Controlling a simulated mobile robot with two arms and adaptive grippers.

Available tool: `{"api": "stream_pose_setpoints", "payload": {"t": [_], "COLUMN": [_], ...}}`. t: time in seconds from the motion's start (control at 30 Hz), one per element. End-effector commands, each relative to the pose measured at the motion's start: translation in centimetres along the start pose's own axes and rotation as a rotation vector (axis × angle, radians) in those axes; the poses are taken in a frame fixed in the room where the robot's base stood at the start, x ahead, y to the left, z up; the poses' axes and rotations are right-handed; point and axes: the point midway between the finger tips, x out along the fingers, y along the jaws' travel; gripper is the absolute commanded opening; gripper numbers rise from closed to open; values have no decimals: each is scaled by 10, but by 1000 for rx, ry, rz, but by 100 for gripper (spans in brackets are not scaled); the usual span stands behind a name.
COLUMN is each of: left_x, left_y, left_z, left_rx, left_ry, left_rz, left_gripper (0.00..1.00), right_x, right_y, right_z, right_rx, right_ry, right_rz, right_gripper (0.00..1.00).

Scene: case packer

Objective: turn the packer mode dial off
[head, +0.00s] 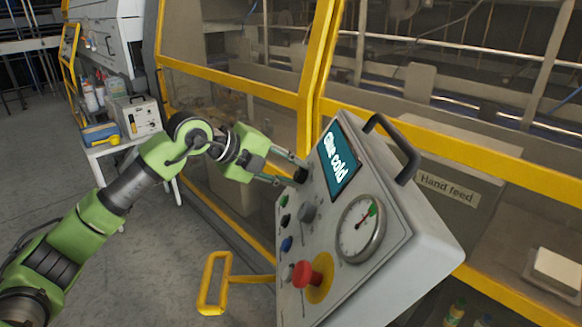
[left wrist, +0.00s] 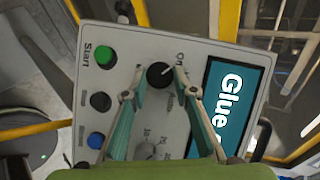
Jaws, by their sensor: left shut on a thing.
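The mode dial is a small black round knob (left wrist: 160,75) on the sloped grey control panel (left wrist: 120,45). In the head view the dial (head: 300,175) sits at the panel's upper left, beside the screen. A pale mark on it seems to point towards the "On" lettering at its upper right in the left wrist view. My left gripper (head: 292,169) reaches the dial from the left. Its fingertips (left wrist: 159,73) are closed in on either side of the dial, partly hiding its edges. My right gripper is in neither view.
A teal screen (head: 338,165) reads "Glue cold". Green, black and blue buttons, a grey knob (head: 308,212), a gauge (head: 361,228) and a red emergency button (head: 306,275) surround the dial. A black handle (head: 395,147) and a yellow bar handle (head: 213,283) stick out nearby.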

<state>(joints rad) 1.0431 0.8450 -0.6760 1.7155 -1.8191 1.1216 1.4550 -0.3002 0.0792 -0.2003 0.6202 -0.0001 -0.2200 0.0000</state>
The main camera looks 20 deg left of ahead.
Motion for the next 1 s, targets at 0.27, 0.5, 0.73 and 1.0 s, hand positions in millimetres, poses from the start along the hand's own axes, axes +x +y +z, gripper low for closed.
{"api": "stream_pose_setpoints", "payload": {"t": [0.27,0.5,0.73,1.0], "left_x": [0,1,1,0], "left_y": [0,0,0,0], "left_z": [0,0,0,0], "left_rx": [-45,-48,-48,-47], "left_ry": [4,4,4,4], "left_rz": [23,24,24,23], "left_gripper": [5,5,43,43], "right_x": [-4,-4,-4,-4], "right_y": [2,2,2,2], "right_z": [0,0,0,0], "right_rx": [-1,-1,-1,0], "right_ry": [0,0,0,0], "right_rz": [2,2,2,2], "right_gripper": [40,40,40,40]}}
